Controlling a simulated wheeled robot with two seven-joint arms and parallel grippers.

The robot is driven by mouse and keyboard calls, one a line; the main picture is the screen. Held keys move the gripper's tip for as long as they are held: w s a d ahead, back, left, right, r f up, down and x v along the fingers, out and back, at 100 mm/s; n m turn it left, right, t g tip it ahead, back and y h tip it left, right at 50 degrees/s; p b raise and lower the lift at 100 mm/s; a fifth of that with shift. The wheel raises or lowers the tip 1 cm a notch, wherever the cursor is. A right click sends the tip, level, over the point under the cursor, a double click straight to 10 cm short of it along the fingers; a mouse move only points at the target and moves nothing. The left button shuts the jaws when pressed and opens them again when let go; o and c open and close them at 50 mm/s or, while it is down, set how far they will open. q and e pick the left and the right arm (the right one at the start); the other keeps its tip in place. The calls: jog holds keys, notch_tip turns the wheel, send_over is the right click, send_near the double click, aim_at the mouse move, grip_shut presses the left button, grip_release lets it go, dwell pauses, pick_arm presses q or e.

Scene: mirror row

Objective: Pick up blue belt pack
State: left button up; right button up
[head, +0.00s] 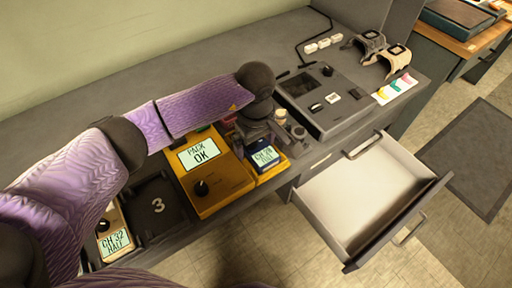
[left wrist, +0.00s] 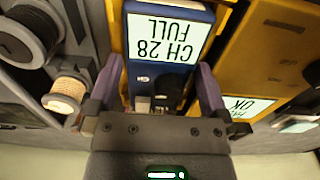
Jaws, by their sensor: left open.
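The blue belt pack (head: 265,157) has a pale screen and sits in a yellow holder (head: 279,172) at the front edge of the counter. In the left wrist view the blue belt pack (left wrist: 170,45) reads "CH 28 FULL", upside down. My left gripper (head: 260,137) is above and behind it, hiding its far part. In the left wrist view the left gripper (left wrist: 158,82) is open, with one purple finger on each side of the pack's near end. I cannot tell whether the fingers touch it. My right gripper is not in view.
A yellow tester (head: 222,188) reading "PACK OK" stands close left of the pack. Further left are a dark slot marked 3 (head: 158,204) and a "CH 32 HALF" pack (head: 113,240). A grey console (head: 322,98) is to the right. An empty drawer (head: 370,190) stands open.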

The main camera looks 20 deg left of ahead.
pick_arm(q)
jog(key=shift+r, duration=0.1)
jog(key=c, duration=1.2)
